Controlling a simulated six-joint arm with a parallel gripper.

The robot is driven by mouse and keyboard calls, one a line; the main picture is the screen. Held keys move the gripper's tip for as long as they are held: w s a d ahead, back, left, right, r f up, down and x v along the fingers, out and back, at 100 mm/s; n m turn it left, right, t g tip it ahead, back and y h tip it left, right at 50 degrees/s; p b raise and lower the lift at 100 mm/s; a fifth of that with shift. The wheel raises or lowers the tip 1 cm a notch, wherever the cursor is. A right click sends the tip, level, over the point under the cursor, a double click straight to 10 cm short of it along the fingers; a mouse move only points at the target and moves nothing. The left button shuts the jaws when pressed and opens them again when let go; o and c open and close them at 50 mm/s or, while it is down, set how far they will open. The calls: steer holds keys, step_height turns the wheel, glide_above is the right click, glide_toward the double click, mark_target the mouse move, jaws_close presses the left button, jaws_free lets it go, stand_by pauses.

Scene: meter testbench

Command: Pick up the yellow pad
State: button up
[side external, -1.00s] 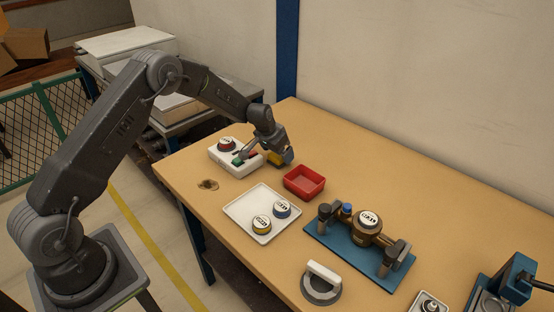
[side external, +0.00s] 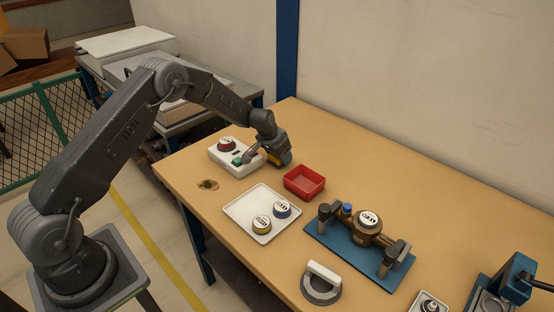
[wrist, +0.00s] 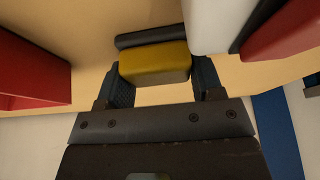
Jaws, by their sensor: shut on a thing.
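The yellow pad (wrist: 154,62) is a small block with a dark strip along its far edge. In the wrist view it sits between the two fingers of my gripper (wrist: 162,82), which are shut on it from both sides. In the side view my gripper (side external: 268,157) is low over the table, between the white box and the red tray. A bit of the yellow pad (side external: 285,158) shows beside the fingers there, partly hidden by them. I cannot tell whether the pad is clear of the table.
The red tray (side external: 304,194) is just in front. A white tray (side external: 240,208) holds two round caps. A blue plate (side external: 330,240) carries a brass meter.

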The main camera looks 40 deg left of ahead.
steer(key=shift+r, duration=0.1)
steer(key=shift+r, duration=0.45)
steer(key=r, duration=0.2)
steer(key=a+r, duration=0.1)
steer(key=r, duration=0.1)
steer(key=shift+s, duration=0.35)
steer(key=s+a+r, duration=0.4)
steer(key=a, duration=0.1)
steer(key=s+a+r, duration=0.2)
steer(key=a, duration=0.1)
steer(key=shift+s+a, duration=0.15)
steer(key=shift+s, duration=0.05)
